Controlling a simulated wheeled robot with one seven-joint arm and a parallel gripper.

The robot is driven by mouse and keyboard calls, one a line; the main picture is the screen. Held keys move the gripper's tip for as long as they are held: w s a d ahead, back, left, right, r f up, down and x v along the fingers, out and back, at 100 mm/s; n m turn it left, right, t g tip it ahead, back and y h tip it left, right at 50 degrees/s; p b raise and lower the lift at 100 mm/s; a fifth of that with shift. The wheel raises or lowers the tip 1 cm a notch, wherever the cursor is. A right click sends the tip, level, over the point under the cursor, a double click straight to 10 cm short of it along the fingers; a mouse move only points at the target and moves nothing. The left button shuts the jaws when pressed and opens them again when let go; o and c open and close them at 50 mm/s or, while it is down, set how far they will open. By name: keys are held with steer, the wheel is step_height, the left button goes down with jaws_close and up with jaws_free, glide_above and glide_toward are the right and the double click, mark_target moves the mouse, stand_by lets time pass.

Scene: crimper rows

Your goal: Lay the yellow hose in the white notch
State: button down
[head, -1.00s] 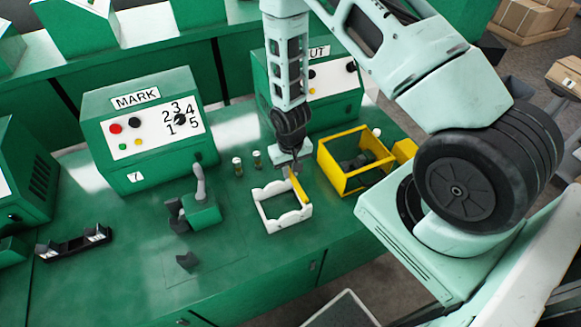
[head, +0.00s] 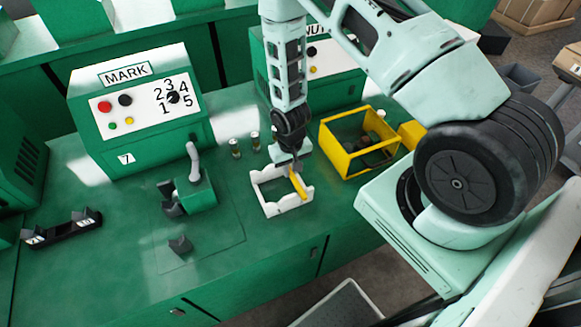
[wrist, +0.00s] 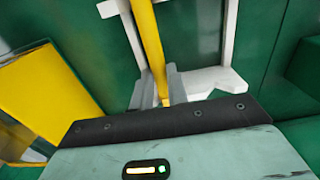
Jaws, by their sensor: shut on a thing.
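The white notch piece (head: 270,208) is an open white frame with scooped walls, standing on the green bench. My gripper (head: 294,166) points down over its back right part. It is shut on the yellow hose (head: 298,186), a short straight length that runs forward across the frame's right part. In the wrist view the hose (wrist: 149,42) passes between my two grey fingers (wrist: 160,88), with white walls of the notch piece (wrist: 229,45) on both sides. I cannot tell whether the hose touches the notches.
A yellow open crate (head: 348,163) with dark items stands right of the white piece. A green clamp-like fixture (head: 197,196) stands to the left, with two small cylinders (head: 245,144) behind. The green MARK box (head: 140,110) is at the back left.

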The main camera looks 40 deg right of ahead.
steer(key=c, duration=1.3)
jaws_free()
step_height(320, 180, up, 18)
steer(key=b, duration=0.4)
steer(key=shift+f, duration=0.25)
steer(key=s+a+r+n+b, duration=0.45)
steer(key=s+a, duration=0.35)
steer(key=a, duration=0.5)
steer(key=s+a+r+n+b, duration=0.1)
steer(key=s+a+n, duration=0.1)
steer(key=s, duration=0.4)
steer(key=s+a+r+n, duration=0.2)
steer(key=s+a+n, duration=0.1)
steer(key=s, duration=0.2)
steer(key=shift+s+r+y+b, duration=0.25)
steer(key=shift+s+y+b, duration=0.05)
steer(key=shift+s+b, duration=0.1)
